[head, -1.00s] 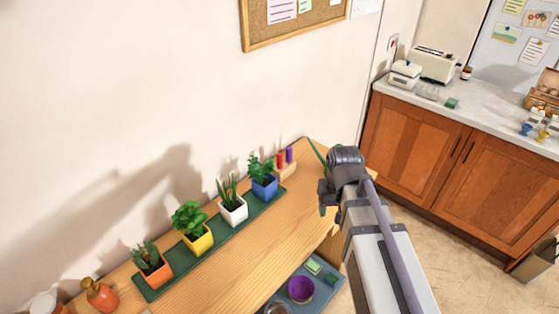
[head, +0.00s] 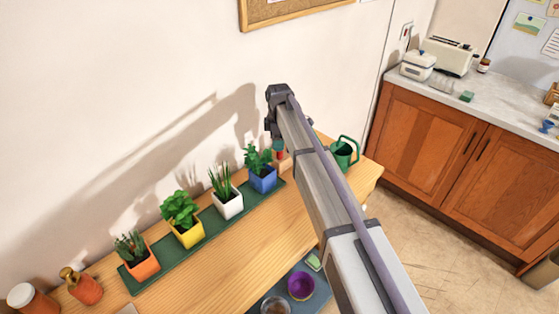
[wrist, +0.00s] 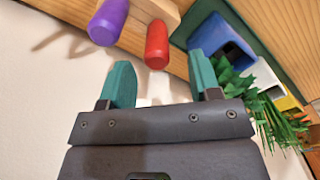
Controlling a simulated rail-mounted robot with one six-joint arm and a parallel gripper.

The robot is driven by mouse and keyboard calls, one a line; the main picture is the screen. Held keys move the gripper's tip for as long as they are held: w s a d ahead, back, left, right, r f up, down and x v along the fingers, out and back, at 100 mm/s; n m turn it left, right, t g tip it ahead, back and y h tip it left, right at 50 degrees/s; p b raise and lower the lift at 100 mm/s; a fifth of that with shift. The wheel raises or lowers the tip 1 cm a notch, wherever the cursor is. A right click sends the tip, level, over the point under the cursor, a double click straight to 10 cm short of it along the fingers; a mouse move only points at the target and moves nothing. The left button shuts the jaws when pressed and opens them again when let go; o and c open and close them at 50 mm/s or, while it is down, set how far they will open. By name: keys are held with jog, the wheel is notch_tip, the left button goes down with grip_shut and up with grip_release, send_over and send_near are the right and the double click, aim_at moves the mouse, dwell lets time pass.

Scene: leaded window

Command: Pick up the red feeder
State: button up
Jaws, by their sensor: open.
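The red feeder (wrist: 157,44) is a rounded red stick standing in a small wooden block (wrist: 155,10), beside a purple one (wrist: 108,22). In the wrist view my gripper (wrist: 160,78) is open, its two teal fingers on either side of the line to the red feeder. The feeder's near end lies roughly between and just beyond the fingertips, with no contact visible. In the head view my gripper (head: 274,140) is over the back of the wooden table, and only a bit of red (head: 280,154) shows below it. The block is mostly hidden there by my arm.
A blue pot with a plant (head: 263,179) stands close beside the block, at the end of a green tray (head: 160,281) with several pots. A green watering can (head: 343,153) stands to the right. The wall is close behind.

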aim_at(280, 159)
jog(key=f+b, duration=0.5)
jog(key=shift+w+d+f, duration=0.15)
jog(key=shift+d+f, duration=0.05)
jog(key=shift+f, duration=0.05)
jog(key=shift+r, duration=0.25)
jog(key=c, duration=0.8)
notch_tip(280, 159, up, 16)
jog(key=p, duration=1.6)
